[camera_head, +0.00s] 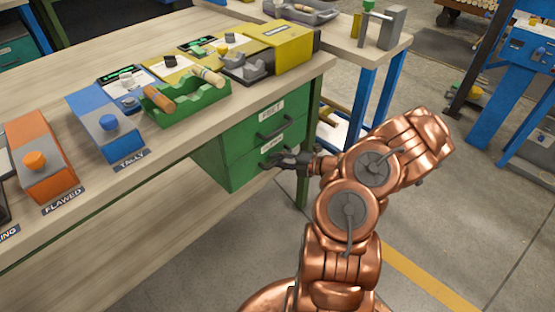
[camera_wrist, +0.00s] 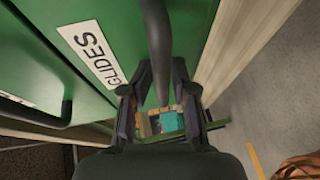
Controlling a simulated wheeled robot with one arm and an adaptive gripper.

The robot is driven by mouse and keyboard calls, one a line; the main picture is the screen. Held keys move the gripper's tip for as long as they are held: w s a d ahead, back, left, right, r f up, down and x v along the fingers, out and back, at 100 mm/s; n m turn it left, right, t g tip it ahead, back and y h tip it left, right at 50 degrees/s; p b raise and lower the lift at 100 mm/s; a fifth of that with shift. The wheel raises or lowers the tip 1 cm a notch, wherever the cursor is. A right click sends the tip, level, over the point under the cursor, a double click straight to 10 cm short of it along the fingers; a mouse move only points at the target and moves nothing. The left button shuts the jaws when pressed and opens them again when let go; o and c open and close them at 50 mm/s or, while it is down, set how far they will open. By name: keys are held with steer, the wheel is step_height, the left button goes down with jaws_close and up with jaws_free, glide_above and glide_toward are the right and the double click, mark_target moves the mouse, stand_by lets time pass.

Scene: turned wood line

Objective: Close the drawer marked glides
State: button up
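The green drawer marked GLIDES (camera_wrist: 195,25) fills the upper part of the wrist view, with its white label (camera_wrist: 92,52) sideways. Its dark bar handle (camera_wrist: 160,55) runs between my gripper's fingers. In the head view it is the lower drawer (camera_head: 243,172) under the bench, with its label partly hidden. My gripper (camera_wrist: 158,95) is open, one finger on each side of the handle with gaps showing. In the head view my gripper (camera_head: 283,161) is at the front of this drawer. How far the drawer stands out is hard to tell.
Another drawer with its own handle (camera_head: 275,126) is directly above. The bench top (camera_head: 130,175) holds a green rack (camera_head: 190,103) with turned pieces, and blue, orange and yellow boxes. Teal and wooden items (camera_wrist: 170,121) show beyond my fingers.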

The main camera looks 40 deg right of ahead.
steer(key=v, duration=1.2)
steer(key=shift+r, duration=0.1)
stand_by(0.4)
